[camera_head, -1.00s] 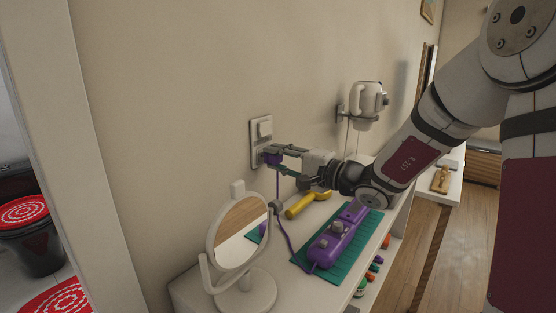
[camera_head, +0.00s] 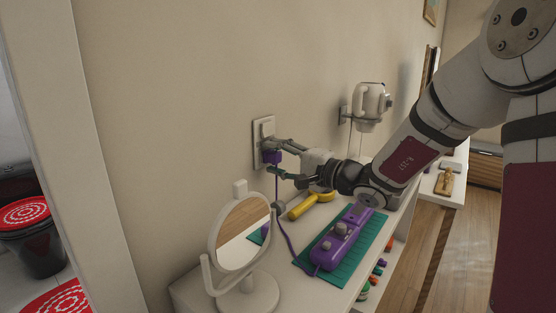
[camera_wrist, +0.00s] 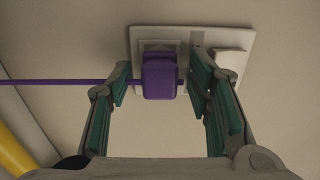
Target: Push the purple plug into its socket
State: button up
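The purple plug (camera_head: 271,157) sits at the socket in the white wall plate (camera_head: 258,135), with its cord hanging down. In the wrist view the plug (camera_wrist: 160,77) covers most of the square socket (camera_wrist: 159,45); I cannot tell whether a gap is left behind it. My gripper (camera_head: 279,158) is open in front of the wall. In the wrist view its green-padded fingers (camera_wrist: 161,72) stand on either side of the plug, with space visible on both sides, holding nothing.
A purple power strip (camera_head: 342,240) lies on a green mat (camera_head: 332,270) on the white shelf. A round mirror (camera_head: 243,235), a yellow tool (camera_head: 303,207) and a wall-mounted hair dryer (camera_head: 370,105) are nearby. A white switch (camera_wrist: 230,64) is beside the socket.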

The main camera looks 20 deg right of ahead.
jog(key=v, duration=1.2)
dwell(0.3)
jog(key=v, duration=1)
jog(key=shift+p, duration=0.35)
dwell(0.3)
dwell(0.4)
